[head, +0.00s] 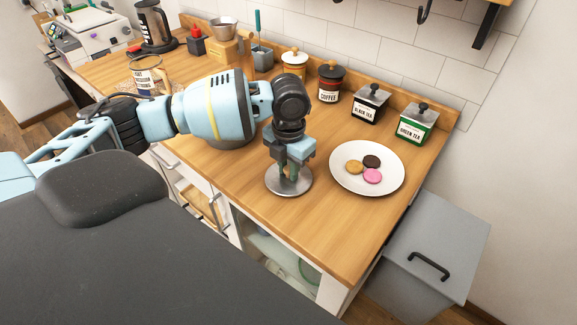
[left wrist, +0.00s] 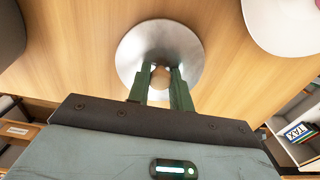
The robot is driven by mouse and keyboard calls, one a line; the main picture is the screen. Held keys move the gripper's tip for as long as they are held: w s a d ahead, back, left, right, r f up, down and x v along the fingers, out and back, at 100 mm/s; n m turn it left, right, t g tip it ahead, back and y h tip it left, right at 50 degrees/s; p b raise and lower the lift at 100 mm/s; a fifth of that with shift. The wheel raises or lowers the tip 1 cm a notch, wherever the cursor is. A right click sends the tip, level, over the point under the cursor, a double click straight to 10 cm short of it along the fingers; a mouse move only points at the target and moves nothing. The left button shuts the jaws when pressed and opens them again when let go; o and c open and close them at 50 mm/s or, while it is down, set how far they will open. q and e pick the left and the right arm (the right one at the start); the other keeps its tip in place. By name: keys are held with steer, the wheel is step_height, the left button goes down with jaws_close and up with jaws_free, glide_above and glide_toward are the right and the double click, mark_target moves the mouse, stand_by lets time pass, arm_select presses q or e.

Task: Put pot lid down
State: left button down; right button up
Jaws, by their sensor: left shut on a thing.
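The pot lid (head: 276,184) is a round silver metal disc low over the wooden counter, near its front edge; whether it touches the wood I cannot tell. My left gripper (head: 290,170) points down above it, shut on its knob. In the left wrist view the lid (left wrist: 135,45) lies flat below the gripper, and the two green fingers (left wrist: 160,82) close on the round light-brown knob (left wrist: 160,77). A metal pot (head: 232,142) is mostly hidden behind my left arm. My right gripper is not in view.
A white plate (head: 345,178) with three cookies (head: 372,176) sits right of the lid on the counter (head: 310,235). Jars, including coffee (head: 330,82) and green tea (head: 416,124), line the back wall. A grey bin (head: 430,240) stands beyond the counter's right end.

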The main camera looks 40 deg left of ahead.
arm_select(q)
steer(key=shift+f, duration=0.15)
steer(key=c, duration=1.3)
jaws_free()
steer(key=shift+o, duration=0.2)
step_height(320, 180, up, 12)
steer(key=shift+r+p, duration=0.2)
steer(key=shift+p, duration=0.15)
steer(key=shift+f, duration=0.1)
